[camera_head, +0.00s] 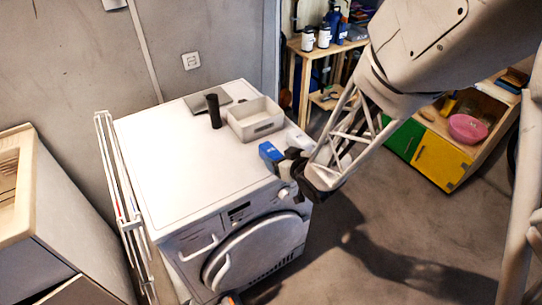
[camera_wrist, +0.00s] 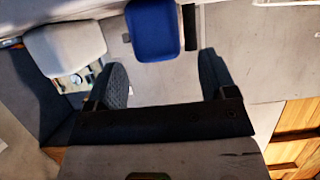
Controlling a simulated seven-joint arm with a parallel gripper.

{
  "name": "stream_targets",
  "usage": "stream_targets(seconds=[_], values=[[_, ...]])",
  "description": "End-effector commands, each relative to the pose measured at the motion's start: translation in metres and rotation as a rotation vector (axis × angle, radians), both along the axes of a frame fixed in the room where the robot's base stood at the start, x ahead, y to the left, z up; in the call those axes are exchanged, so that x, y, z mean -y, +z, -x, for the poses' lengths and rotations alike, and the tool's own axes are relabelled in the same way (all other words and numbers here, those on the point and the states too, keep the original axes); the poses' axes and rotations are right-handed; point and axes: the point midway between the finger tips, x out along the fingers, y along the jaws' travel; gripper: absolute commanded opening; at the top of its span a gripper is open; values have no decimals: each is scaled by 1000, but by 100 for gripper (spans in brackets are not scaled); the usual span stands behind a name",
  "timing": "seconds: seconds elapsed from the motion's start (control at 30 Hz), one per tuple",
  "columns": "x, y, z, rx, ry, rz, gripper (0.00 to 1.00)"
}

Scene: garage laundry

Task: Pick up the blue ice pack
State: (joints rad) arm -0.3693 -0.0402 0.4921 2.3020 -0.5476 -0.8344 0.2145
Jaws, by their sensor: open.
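The blue ice pack (camera_head: 270,152) is on the white top of the washing machine, near its right edge. In the wrist view the blue ice pack (camera_wrist: 153,28) is a rounded block just beyond my fingertips, centred roughly between them. My gripper (camera_head: 288,166) is at the machine's right front corner, close beside the pack in the head view. In the wrist view my gripper (camera_wrist: 162,70) has its two dark fingers wide apart with nothing between them. The gripper partly hides the pack's near side in the head view.
A white bin (camera_head: 255,124) stands behind the pack, with a black cylinder (camera_head: 214,110) and a flat grey object (camera_head: 206,101) to its left. A pale rounded object (camera_wrist: 65,45) is left of the pack in the wrist view. The machine top's (camera_head: 170,165) front left is clear.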

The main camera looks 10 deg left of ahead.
Motion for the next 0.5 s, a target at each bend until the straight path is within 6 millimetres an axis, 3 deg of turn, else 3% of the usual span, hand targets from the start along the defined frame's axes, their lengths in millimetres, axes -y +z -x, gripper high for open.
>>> stream_targets(seconds=[0.5], values=[[-25, -16, -24, -1, 1, 0, 78]])
